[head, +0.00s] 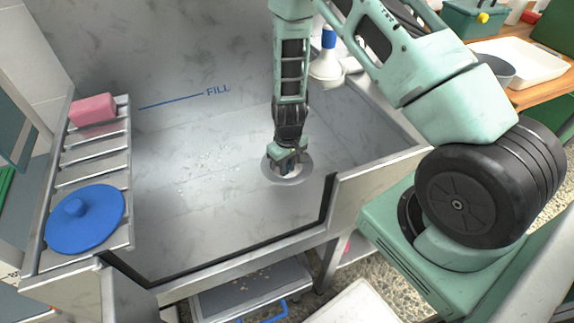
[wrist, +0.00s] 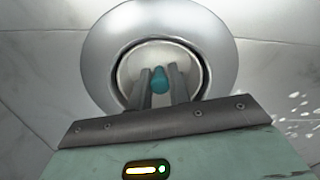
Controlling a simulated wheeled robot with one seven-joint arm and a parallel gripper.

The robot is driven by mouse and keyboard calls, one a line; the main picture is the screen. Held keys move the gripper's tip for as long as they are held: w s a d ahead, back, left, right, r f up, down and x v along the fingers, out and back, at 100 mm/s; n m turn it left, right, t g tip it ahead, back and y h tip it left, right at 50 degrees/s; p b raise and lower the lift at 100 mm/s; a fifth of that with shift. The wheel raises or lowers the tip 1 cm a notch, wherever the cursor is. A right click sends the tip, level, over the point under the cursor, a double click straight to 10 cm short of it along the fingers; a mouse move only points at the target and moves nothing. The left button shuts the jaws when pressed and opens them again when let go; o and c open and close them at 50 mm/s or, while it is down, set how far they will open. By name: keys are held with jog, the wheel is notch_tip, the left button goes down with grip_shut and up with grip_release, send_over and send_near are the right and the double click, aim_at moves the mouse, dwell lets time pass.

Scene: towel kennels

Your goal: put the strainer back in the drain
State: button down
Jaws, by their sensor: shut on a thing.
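The drain is a round metal ring (head: 292,181) in the floor of the grey tub, and it fills the upper middle of the wrist view (wrist: 220,45). My gripper (head: 287,168) points down right over the drain. In the wrist view its two dark fingers (wrist: 159,84) are shut on the teal knob of the strainer (wrist: 133,62). The strainer's pale round disc lies within the outline of the drain ring, with a dark gap showing around part of it. I cannot tell whether it rests in the drain or is held just above it.
A slatted metal rack (head: 88,160) on the tub's left holds a pink sponge (head: 93,109) and a blue knobbed disc (head: 86,220). Pale crumbs lie on the tub floor. A white tray (head: 515,62) stands on the wooden table at the right.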

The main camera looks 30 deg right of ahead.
jog(key=c, duration=1.2)
grip_release()
jog(key=shift+c, duration=0.2)
notch_tip(320, 180, up, 17)
jog(key=p, duration=0.1)
jog(key=shift+d+r, duration=0.2)
jog(key=s+a+r+n+y+p, duration=0.1)
jog(key=s+a+r+n, duration=0.1)
jog(key=s+a+r, duration=0.5)
jog(key=s+a+r+n+p, duration=0.1)
jog(key=s+a+r+p, duration=0.15)
jog(key=a+r, duration=0.45)
jog(key=s+a+r+n, duration=0.1)
jog(key=s+a+r, duration=0.1)
jog(key=s, duration=0.5)
jog(key=s+a+r+n, duration=0.2)
jog(key=s+a+r, duration=0.1)
jog(key=s, duration=0.4)
jog(key=shift+s+a+r+n+h+p, duration=0.15)
jog(key=shift+r+n+h+p, duration=0.05)
jog(key=shift+n+h+p, duration=0.15)
